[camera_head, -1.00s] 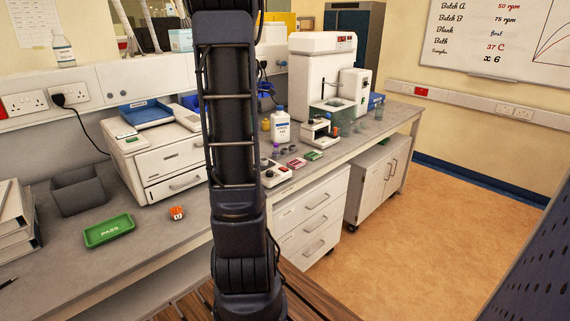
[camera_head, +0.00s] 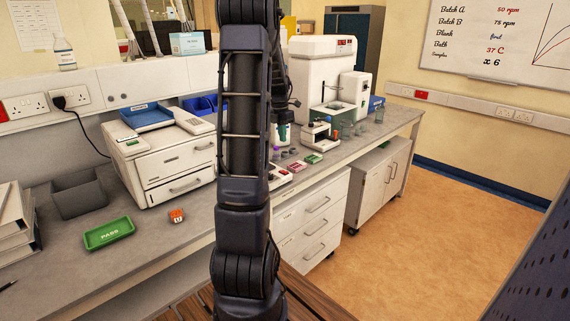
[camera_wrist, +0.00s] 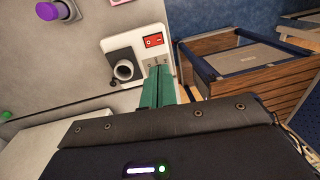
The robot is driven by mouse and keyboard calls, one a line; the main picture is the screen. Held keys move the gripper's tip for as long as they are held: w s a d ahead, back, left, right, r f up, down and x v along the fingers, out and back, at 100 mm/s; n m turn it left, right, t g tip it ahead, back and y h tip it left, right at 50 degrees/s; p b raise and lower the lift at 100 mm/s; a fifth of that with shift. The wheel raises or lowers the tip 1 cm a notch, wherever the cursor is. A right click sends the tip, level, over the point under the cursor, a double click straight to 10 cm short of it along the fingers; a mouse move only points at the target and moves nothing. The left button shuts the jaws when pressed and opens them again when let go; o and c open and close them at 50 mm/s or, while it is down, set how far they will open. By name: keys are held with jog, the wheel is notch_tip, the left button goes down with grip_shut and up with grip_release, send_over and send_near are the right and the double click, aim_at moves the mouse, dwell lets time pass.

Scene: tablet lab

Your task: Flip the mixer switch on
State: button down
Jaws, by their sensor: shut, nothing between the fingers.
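The mixer (camera_wrist: 107,46) is a small white unit in the wrist view, with a dark-rimmed round cup (camera_wrist: 125,70) on top and a red rocker switch (camera_wrist: 153,41) beside the cup. Which way the rocker is tipped is too small to tell. My gripper (camera_wrist: 160,70) is shut and empty, its two green fingers side by side. Its tips are just below the switch in the picture, over the mixer's near edge; I cannot tell whether they touch it.
A purple-capped item (camera_wrist: 47,10) is close to the mixer. The bench front (camera_head: 325,172) drops off near the mixer.

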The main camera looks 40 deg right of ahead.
aim_at(286, 172)
jog(key=f, duration=0.4)
jog(key=s+f, duration=0.1)
jog(key=f, duration=0.9)
jog(key=shift+s, duration=0.35)
jog(key=shift+s+f, duration=0.1)
jog(key=shift+f, duration=0.05)
jog(key=shift+w+r, duration=0.2)
jog(key=shift+w, duration=0.6)
jog(key=shift+r, duration=0.1)
notch_tip(286, 172, up, 14)
jog(key=w, duration=0.1)
jog(key=shift+w, duration=0.35)
jog(key=shift+s, duration=0.1)
jog(key=shift+s, duration=0.6)
